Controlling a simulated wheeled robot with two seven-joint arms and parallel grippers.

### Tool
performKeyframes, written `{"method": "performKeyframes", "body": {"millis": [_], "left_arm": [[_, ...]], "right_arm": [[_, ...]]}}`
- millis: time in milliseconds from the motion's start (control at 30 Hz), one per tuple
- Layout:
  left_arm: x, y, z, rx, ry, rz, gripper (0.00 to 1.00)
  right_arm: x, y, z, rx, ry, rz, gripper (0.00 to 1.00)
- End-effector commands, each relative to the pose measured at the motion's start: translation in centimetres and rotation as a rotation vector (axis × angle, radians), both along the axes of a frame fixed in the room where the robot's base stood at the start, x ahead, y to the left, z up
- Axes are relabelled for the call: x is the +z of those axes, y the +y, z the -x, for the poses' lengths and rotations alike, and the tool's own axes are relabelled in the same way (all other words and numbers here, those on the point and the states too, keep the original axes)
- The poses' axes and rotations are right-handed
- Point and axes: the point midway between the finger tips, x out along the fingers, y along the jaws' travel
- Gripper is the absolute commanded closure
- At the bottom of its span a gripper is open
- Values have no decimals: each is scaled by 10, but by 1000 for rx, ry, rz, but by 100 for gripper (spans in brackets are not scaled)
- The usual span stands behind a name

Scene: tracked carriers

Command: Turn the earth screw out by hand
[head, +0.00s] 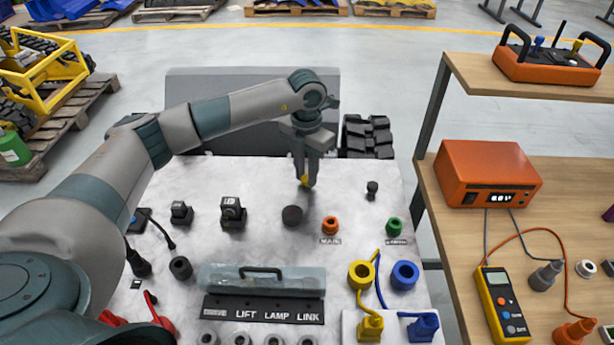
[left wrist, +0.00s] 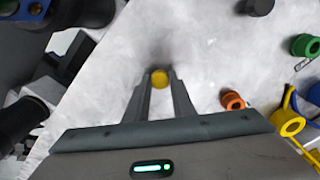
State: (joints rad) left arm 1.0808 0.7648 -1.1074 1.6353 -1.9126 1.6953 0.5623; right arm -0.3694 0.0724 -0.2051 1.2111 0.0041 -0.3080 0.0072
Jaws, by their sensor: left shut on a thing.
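My left gripper (head: 306,184) reaches down over the far middle part of the pale grey panel (head: 260,180). Its fingers are shut on a small yellow round piece, the earth screw (head: 304,179). In the left wrist view the yellow head of the screw (left wrist: 159,79) sits between the fingertips (left wrist: 160,86), with the bare panel behind it. Most of the screw is hidden by the fingers. I cannot tell whether it is still in the panel or clear of it. My right gripper is not in view.
On the panel stand a dark round knob (head: 292,215), an orange ring (head: 330,225), a green ring (head: 394,226) and a small black knob (head: 372,188). A grey lidded cover (head: 220,279) lies nearer. A wooden bench (head: 430,200) with a meter (head: 503,305) is at right.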

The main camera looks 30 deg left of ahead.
Motion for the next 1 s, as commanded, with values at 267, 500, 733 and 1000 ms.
{"method": "performKeyframes", "body": {"millis": [267,500,733,1000], "left_arm": [[1,0,1,299,3,0,94],[0,-1,1,455,2,0,94],[-1,-1,1,459,2,0,94],[0,-1,1,550,4,0,94]], "right_arm": [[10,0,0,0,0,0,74],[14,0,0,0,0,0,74],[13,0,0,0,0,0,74],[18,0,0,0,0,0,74]]}}
